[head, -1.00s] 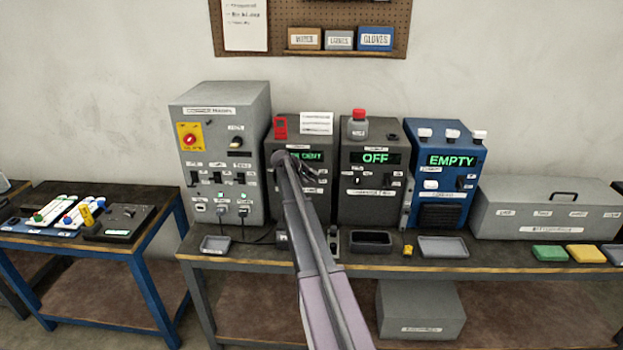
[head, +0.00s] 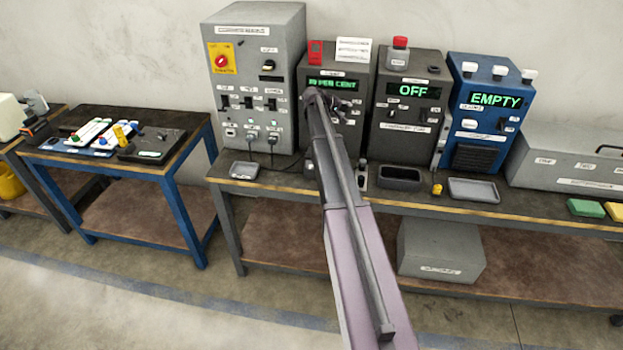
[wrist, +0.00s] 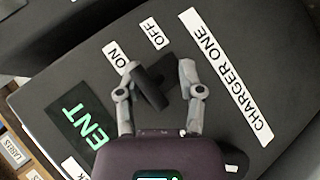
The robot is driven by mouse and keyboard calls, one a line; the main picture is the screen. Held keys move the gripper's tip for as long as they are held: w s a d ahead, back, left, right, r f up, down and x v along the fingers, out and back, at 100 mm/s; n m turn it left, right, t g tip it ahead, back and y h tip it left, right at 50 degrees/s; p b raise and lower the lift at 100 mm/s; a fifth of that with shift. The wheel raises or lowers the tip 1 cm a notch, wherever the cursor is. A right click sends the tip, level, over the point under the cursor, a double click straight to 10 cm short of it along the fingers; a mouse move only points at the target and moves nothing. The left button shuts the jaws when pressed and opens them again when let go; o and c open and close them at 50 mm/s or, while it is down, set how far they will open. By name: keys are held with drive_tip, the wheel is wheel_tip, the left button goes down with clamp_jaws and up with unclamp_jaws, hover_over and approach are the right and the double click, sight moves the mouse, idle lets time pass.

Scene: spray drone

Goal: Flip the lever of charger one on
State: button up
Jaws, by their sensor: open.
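Charger one (head: 352,62) is a dark grey box with a green display ending in "PER CENT". In the wrist view its front panel (wrist: 70,75) carries the labels ON, OFF and CHARGER ONE. A short black lever (wrist: 150,88) sticks out below the ON and OFF labels. My gripper (wrist: 158,66) is open, with one finger on each side of the lever. I cannot tell whether either finger touches it, or which label the lever is set to. In the head view my arm hides part of the charger front, and my gripper (head: 343,110) is small against it.
A grey mains cabinet (head: 285,40) with a red knob stands left of the charger. A dark box reading OFF (head: 405,115) and a blue box reading EMPTY (head: 475,125) stand right. Shallow trays (head: 473,190) lie on the bench front. A blue-framed table (head: 190,150) stands left.

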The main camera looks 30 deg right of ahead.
drive_tip(key=shift+s+f+m+t+h+b, duration=0.1)
drive_tip(key=shift+f+m+t+h+b, duration=0.4)
drive_tip(key=shift+b, duration=0.9)
drive_tip(key=shift+f+m+t+h+b, duration=0.3)
drive_tip(key=shift+t+h+b, duration=0.4)
drive_tip(key=shift+b, duration=0.65)
drive_tip(key=m+h+b, duration=0.1)
drive_tip(key=b, duration=0.2)
drive_tip(key=f+t+h+b, duration=0.1)
drive_tip(key=h+b, duration=0.1)
drive_tip(key=b, duration=0.1)
drive_tip(key=shift+w+d+m, duration=0.1)
drive_tip(key=shift+w+m, duration=0.1)
drive_tip(key=shift+m, duration=0.2)
drive_tip(key=v, duration=1.4)
drive_tip(key=s+a+f+g+y+p, duration=0.1)
drive_tip(key=s+a+f+y, duration=0.2)
drive_tip(key=s+a+f, duration=0.1)
drive_tip(key=s+a+f+g+y+p, duration=0.1)
drive_tip(key=s+a+f+g+y, duration=0.1)
drive_tip(key=s+a, duration=0.4)
drive_tip(key=shift+s+f+y+p, duration=0.35)
drive_tip(key=shift+s+f+y, duration=0.35)
drive_tip(key=shift+s+f, duration=0.7)
drive_tip(key=shift+o, duration=0.2)
drive_tip(key=shift+s+r, duration=0.1)
drive_tip(key=shift+s, duration=0.05)
